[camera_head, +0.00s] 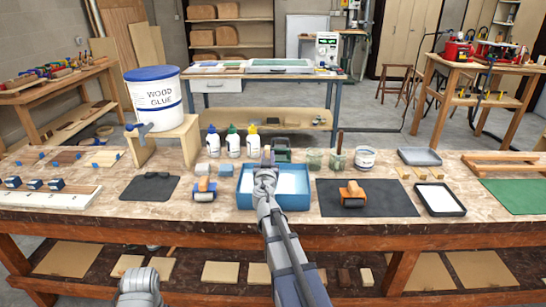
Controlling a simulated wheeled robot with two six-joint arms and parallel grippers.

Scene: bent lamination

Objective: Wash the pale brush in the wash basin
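The wash basin (300,207) is a blue rectangular tray with pale water in it, near the bench's front edge at the middle. My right arm reaches up from the bottom over its left part. I cannot make out the pale brush. A dark brown handle (340,140) stands up from a glass jar (337,161) behind the basin to the right. My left gripper is not in view; only a grey arm part shows at the lower left.
A glue bucket (155,98) stands on a wooden stand.

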